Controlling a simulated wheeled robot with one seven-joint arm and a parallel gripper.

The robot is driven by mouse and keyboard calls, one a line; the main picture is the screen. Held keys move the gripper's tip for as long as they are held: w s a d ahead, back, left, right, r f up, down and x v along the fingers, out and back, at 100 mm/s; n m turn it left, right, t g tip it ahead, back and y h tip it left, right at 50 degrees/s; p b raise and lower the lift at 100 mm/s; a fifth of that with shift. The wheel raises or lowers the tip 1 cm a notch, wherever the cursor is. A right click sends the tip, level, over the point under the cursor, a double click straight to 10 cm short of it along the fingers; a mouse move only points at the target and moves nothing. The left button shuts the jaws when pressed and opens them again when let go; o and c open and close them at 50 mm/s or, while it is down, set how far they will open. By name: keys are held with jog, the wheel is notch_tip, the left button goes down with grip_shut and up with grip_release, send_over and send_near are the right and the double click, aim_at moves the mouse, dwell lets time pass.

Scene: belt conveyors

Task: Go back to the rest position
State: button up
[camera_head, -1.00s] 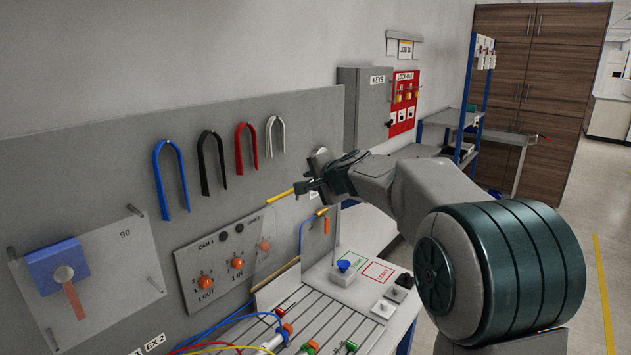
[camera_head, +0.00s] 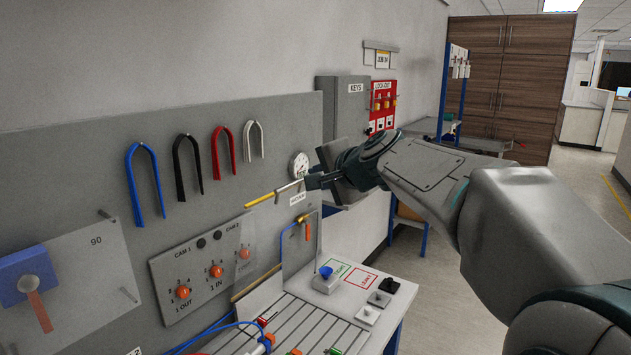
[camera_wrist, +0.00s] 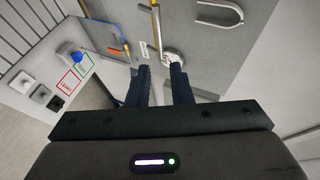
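My gripper (camera_head: 310,182) is held in front of the grey wall panel (camera_head: 285,130), near its right edge. In the wrist view its two dark fingers (camera_wrist: 160,72) stand apart with nothing between them. Beyond the fingertips are a round gauge (camera_head: 299,165) and a yellow lever (camera_head: 259,199) on a metal pipe. In the head view the fingers overlap the pipe's right end; I cannot tell whether they touch it. My arm reaches in from the right.
A slotted bench (camera_head: 330,322) with a blue button (camera_head: 325,271) and square blocks lies below. Several U-shaped hooks (camera_head: 190,165) hang at left. A keys cabinet (camera_head: 345,110) and red lockout board (camera_head: 382,103) are behind. Open floor lies at right.

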jog(key=s+d+f+n+g+h, duration=0.2)
jog(key=s+d+f+n, duration=0.1)
jog(key=s+f, duration=0.5)
jog(key=s+d+f+n+g+h, duration=0.2)
jog(key=s+f, duration=0.6)
jog(key=s, duration=0.4)
jog(key=s+d+f+n+g+h, duration=0.2)
jog(key=s+d+f+n+g, duration=0.2)
jog(key=s+f, duration=0.4)
jog(key=s+n, duration=0.1)
jog(key=s, duration=0.2)
jog(key=shift+d+n, duration=0.3)
jog(key=shift+d, duration=0.1)
